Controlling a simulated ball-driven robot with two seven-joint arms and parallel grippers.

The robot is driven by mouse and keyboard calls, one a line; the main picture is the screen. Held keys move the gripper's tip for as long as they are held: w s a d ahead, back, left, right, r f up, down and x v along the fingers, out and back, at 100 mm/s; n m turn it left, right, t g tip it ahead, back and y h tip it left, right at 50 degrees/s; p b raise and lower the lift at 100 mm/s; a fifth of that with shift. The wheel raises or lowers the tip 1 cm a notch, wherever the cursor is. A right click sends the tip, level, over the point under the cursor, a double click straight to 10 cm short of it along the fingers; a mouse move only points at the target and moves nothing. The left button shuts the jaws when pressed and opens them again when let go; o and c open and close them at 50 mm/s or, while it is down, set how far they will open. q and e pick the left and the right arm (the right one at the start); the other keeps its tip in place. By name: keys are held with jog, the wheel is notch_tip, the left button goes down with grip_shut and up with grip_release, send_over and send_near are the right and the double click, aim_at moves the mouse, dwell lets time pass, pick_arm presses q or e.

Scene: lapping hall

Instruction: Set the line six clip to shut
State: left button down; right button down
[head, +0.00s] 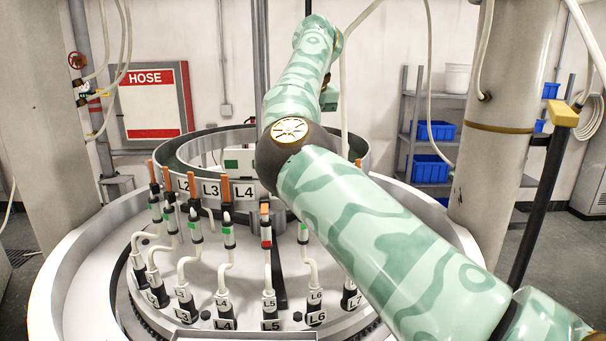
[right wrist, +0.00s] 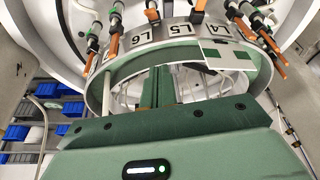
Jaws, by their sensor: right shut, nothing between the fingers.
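The line six hose (head: 310,268) rises from its L6-tagged socket (head: 315,318) in the head view. Its fitting shows a green band (head: 303,232); the top of its clip is hidden behind my right arm. On line five beside it, an orange lever (head: 265,209) stands above a red band. My right gripper (right wrist: 160,88) is shut and empty in the right wrist view, apart from any clip. There the ring's L6 label (right wrist: 153,65) is near, with several orange levers beyond; I cannot tell which belongs to line six. My left gripper is not in view.
Lines one to four, with orange levers such as line four's (head: 225,187), stand left of line five. A round machine rim (head: 80,270) surrounds them. A grey column (head: 500,130) stands at right, and shelves with blue bins (head: 431,168) stand behind.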

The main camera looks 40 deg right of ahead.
jog(key=f+p, duration=0.1)
jog(key=f, duration=0.5)
jog(key=f+p, duration=0.1)
jog(key=f, duration=0.2)
jog(key=shift+w+d+f+p, duration=0.15)
jog(key=shift+w+f+p, duration=0.1)
jog(key=shift+f+p, duration=0.1)
jog(key=shift+s+a+f, duration=0.2)
jog(key=shift+s, duration=0.15)
jog(key=shift+d+f, duration=0.1)
jog(key=shift+d, duration=0.1)
